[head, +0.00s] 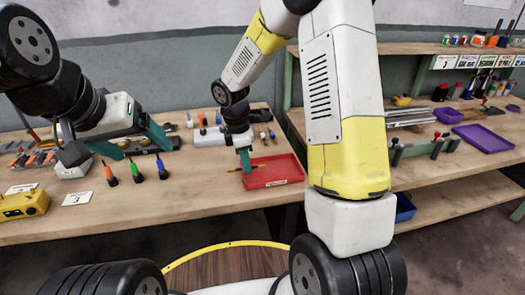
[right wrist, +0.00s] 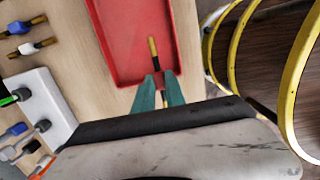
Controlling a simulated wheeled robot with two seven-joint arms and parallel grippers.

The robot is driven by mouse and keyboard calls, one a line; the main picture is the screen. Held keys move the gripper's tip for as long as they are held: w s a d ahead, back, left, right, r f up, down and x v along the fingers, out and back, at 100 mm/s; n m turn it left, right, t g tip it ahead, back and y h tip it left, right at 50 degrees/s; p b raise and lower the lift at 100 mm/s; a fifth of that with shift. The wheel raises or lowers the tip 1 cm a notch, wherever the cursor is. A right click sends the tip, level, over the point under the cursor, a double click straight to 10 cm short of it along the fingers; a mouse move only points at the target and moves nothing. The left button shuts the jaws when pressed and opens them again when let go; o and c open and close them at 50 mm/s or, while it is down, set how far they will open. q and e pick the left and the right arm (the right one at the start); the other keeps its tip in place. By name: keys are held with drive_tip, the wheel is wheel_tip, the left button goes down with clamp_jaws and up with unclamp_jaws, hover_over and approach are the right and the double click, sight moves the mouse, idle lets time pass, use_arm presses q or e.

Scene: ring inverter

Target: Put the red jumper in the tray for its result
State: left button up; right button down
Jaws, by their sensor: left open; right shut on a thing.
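My right gripper (head: 245,160) is shut on a slim yellow-and-black piece (head: 234,169), over the red tray (head: 284,170). In the right wrist view the gripper (right wrist: 158,92) pinches its dark part, and the yellow end (right wrist: 153,48) points over the tray floor (right wrist: 127,35). It looks yellow rather than red, and I cannot tell whether it touches the tray. I cannot clearly make out a red jumper elsewhere.
A yellow meter (head: 22,205) is at far left. A white block (right wrist: 38,97) lies left of the tray. A purple tray (head: 482,138) sits on the right bench.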

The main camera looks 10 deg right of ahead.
hover_over(270, 167)
drive_tip(key=shift+s+a+f, duration=0.2)
drive_tip(key=shift+a+f, duration=0.25)
drive_tip(key=shift+w+d+f, duration=0.1)
drive_tip(key=shift+d+f, duration=0.05)
drive_tip(key=shift+f, duration=0.75)
drive_tip(key=shift+w+d+f, duration=0.1)
drive_tip(key=shift+f, duration=0.8)
drive_tip(key=c, duration=1.7)
unclamp_jaws()
drive_tip(key=shift+f, duration=0.15)
